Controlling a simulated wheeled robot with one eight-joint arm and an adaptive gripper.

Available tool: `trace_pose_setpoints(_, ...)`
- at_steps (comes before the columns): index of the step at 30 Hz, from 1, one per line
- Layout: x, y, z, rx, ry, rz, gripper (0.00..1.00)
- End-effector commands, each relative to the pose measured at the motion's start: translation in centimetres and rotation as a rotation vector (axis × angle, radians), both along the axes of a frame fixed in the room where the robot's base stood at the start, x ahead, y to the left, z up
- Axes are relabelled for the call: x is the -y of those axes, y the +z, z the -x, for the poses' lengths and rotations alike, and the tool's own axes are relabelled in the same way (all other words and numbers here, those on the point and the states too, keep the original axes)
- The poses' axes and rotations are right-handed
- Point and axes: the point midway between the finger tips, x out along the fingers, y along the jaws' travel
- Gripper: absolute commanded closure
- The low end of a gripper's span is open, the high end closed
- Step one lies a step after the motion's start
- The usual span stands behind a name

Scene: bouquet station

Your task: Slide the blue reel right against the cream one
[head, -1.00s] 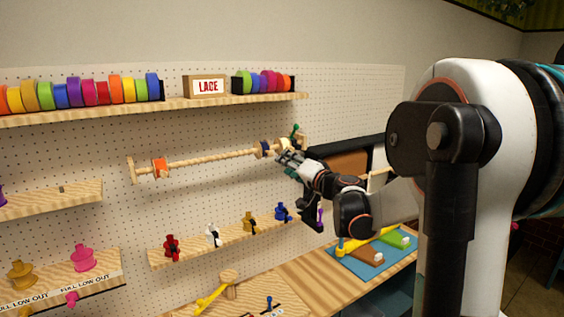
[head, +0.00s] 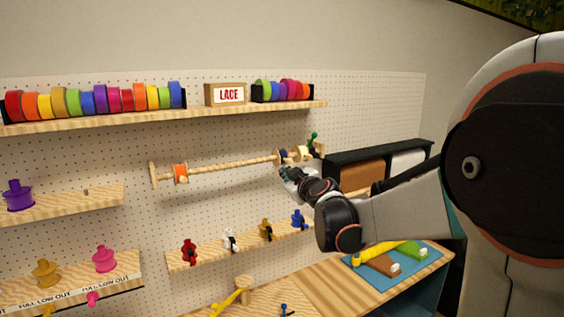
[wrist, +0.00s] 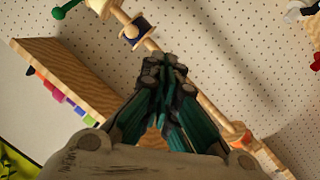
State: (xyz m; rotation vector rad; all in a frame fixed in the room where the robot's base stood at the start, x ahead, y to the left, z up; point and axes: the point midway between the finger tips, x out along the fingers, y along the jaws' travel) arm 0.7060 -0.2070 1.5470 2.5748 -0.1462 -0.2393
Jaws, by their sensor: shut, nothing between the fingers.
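The blue reel (head: 282,157) sits on a wooden rod (head: 225,165) near its right end. It shows in the wrist view (wrist: 134,31), dark blue with pale flanges. The cream reel (head: 301,153) is to its right, near the green-topped rod end; it is partly cut off in the wrist view (wrist: 100,6). A short length of bare rod shows between them there. My gripper (head: 284,173) is shut and empty, just below the blue reel in the head view. In the wrist view its fingertips (wrist: 164,66) are close to the rod, on the orange-reel side of the blue reel. Contact cannot be told.
An orange reel (head: 180,173) is at the rod's left end. The ribbon shelf (head: 205,113) runs above. A lower shelf (head: 250,243) with several small coloured items lies below. A black-framed unit (head: 375,152) stands right of the rod. The rod's middle is clear.

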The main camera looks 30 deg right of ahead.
Motion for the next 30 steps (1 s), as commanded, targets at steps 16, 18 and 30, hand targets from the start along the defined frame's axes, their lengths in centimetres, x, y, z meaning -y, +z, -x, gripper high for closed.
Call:
trace_pose_setpoints(16,-3.2,3.1,-0.9,-0.064,0.024,0.701,1.0)
trace_pose_setpoints(18,-3.0,3.0,-1.8,-0.063,0.024,0.699,1.0)
trace_pose_setpoints(30,-1.6,2.5,-8.0,-0.063,0.024,0.696,1.0)
